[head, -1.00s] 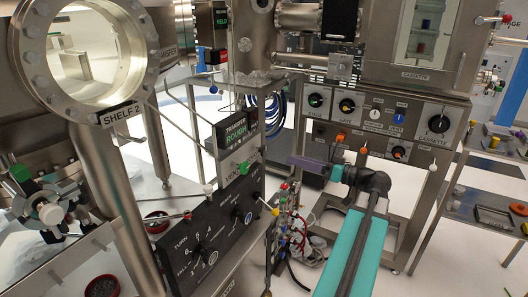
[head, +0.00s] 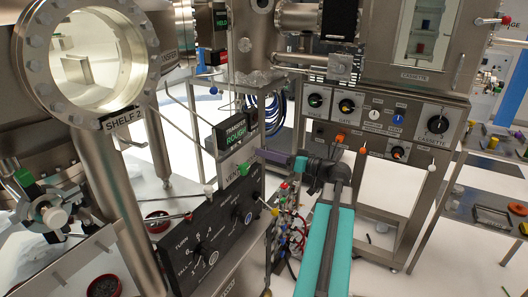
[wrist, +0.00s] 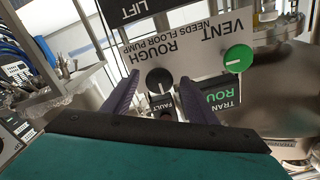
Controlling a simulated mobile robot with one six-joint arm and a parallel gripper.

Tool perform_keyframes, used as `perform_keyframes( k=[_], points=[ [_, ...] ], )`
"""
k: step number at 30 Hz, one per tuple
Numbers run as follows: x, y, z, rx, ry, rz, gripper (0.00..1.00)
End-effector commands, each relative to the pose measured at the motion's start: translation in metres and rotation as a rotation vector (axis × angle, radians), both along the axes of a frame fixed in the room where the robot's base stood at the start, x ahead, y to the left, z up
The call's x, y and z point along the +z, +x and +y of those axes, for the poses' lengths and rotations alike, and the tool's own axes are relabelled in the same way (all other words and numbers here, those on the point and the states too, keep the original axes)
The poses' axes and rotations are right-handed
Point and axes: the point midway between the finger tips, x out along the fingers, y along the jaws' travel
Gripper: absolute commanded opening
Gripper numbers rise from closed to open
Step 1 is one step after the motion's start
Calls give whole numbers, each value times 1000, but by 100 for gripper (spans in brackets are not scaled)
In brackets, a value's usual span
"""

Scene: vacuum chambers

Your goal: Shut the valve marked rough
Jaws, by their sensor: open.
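The rough valve is a black round knob (wrist: 159,80) on a pale panel (wrist: 185,50), beside the word ROUGH, which appears upside down in the wrist view. A green knob (wrist: 238,58) marked VENT sits to its right; it also shows in the head view (head: 243,169). My gripper (wrist: 160,84) is open, with one purple finger on each side of the black knob in the picture. I cannot tell whether the fingertips reach around it or stop short. In the head view my gripper (head: 262,154) is at the panel's right edge, and the black knob is hidden.
A small screen (head: 236,136) reading TRANSFER ROUGH stands above the panel. A FAULT button (wrist: 165,114) lies near the knob. A black control box (head: 210,237) and several coloured fittings (head: 285,215) are below. A cassette panel (head: 375,115) stands behind my arm.

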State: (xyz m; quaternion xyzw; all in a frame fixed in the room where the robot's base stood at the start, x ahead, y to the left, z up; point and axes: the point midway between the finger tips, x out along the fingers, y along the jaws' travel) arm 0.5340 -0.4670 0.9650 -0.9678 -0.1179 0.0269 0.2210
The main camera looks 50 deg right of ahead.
Motion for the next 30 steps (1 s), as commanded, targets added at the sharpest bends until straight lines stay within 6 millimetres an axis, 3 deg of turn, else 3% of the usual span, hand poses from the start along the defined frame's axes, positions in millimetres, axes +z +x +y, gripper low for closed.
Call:
perform_keyframes(
  k=[7,18,25,30],
  points=[
    [0,19,4,0,0,0,52],
    [0,21,5,0,0,0,52],
    [0,21,4,-1,0,0,14],
    [0,20,4,-1,2,0,11]
  ],
)
